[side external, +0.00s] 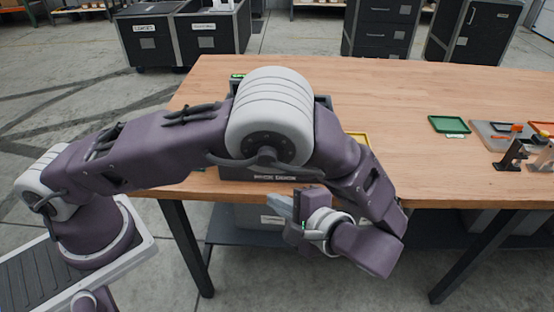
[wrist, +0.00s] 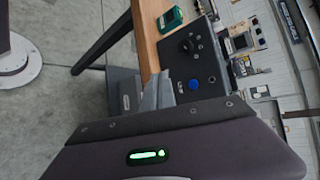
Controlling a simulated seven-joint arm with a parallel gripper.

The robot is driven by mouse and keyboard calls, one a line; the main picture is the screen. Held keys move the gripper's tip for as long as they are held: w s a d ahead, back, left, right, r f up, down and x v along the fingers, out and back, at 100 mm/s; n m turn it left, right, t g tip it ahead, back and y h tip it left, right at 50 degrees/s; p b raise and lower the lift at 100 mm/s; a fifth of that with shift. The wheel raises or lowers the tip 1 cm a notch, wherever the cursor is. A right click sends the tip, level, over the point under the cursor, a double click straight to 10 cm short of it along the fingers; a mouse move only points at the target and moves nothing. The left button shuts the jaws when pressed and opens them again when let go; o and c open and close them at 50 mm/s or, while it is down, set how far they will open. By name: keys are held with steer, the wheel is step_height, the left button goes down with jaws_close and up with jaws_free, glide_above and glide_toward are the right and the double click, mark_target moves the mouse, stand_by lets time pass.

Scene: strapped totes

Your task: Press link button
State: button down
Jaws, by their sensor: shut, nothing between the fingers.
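A dark console (side external: 230,174) with lettering on its front edge stands at the table's front, mostly hidden behind my arm in the side view. In the wrist view its black panel (wrist: 212,68) carries a round blue button (wrist: 193,84) and a black knob (wrist: 188,45). No label naming the link button is legible. My gripper (side external: 272,201) is in front of the table edge, its grey fingers pointing left in the side view. In the wrist view the closed, empty gripper (wrist: 160,88) appears just left of the blue button; whether they touch cannot be told.
A small green box (wrist: 171,19) sits beside the panel. On the wooden table (side external: 400,90), a green tray (side external: 449,124) and small fixtures (side external: 512,150) lie at the right. The table's middle back is clear.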

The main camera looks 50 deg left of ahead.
steer(key=w+a, duration=0.6)
steer(key=shift+a, duration=0.15)
stand_by(0.3)
steer(key=shift+w+a, duration=0.1)
steer(key=shift+w, duration=0.05)
stand_by(1.8)
steer(key=shift+w+a, duration=0.2)
steer(key=shift+w, duration=0.05)
steer(key=shift+w+a, duration=0.25)
steer(key=shift+a, duration=0.05)
stand_by(0.8)
steer(key=shift+s+d, duration=0.55)
steer(key=shift+d, duration=0.05)
